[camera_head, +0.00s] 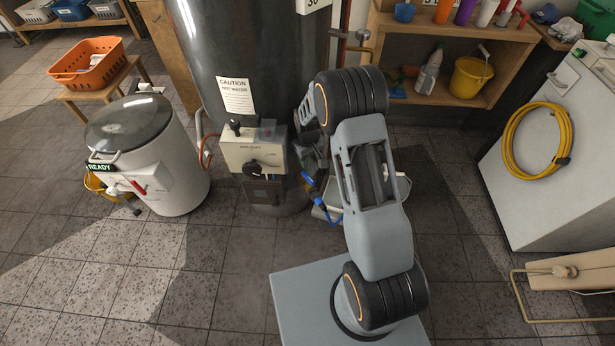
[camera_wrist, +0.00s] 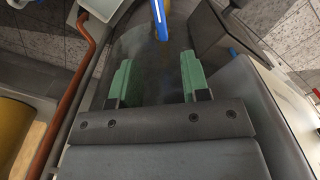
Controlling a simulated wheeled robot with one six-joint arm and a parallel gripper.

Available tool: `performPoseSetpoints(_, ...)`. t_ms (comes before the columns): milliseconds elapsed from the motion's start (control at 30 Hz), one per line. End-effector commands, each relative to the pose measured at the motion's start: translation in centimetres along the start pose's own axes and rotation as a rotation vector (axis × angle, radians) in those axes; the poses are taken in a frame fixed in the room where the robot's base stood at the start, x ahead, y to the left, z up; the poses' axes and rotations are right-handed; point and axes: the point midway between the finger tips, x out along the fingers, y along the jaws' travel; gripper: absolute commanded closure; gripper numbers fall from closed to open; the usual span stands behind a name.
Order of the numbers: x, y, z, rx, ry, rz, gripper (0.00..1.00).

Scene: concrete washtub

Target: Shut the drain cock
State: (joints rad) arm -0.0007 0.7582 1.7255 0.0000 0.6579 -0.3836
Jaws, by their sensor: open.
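A blue lever, which appears to be the drain cock's handle (camera_head: 311,183), is low beside the dark tank, partly hidden by my arm. In the wrist view a blue bar (camera_wrist: 160,20) stands ahead of my gripper (camera_wrist: 157,80), roughly in line with the gap between the green fingertips. The fingers are apart with nothing between them. In the head view my gripper is largely hidden behind my arm. The valve body is not clear. The white tub has a separate red lever (camera_head: 138,187).
The dark tank (camera_head: 240,60) carries a control box (camera_head: 250,150) close to the gripper's left. An orange-brown pipe (camera_wrist: 85,60) runs left of my gripper in the wrist view. Floor at the front left is clear.

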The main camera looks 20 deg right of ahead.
Motion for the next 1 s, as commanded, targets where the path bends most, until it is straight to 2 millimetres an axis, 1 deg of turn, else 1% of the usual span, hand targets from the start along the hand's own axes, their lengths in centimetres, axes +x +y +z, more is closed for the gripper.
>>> performPoseSetpoints(33, 1.4, 0.0, 0.1, 0.0, -0.003, -0.001, 0.57)
performPoseSetpoints(200, 4.7, -0.1, 0.1, 0.0, -0.003, -0.001, 0.57)
performPoseSetpoints(333, 6.9, -0.1, 0.1, 0.001, -0.002, -0.001, 0.57)
performPoseSetpoints(500, 9.0, 0.0, 0.0, 0.001, -0.002, -0.001, 0.57)
performPoseSetpoints(700, 10.1, 0.0, 0.0, 0.001, 0.0, 0.0, 0.57)
performPoseSetpoints(1000, 10.3, 0.0, 0.0, 0.001, 0.001, 0.0, 0.57)
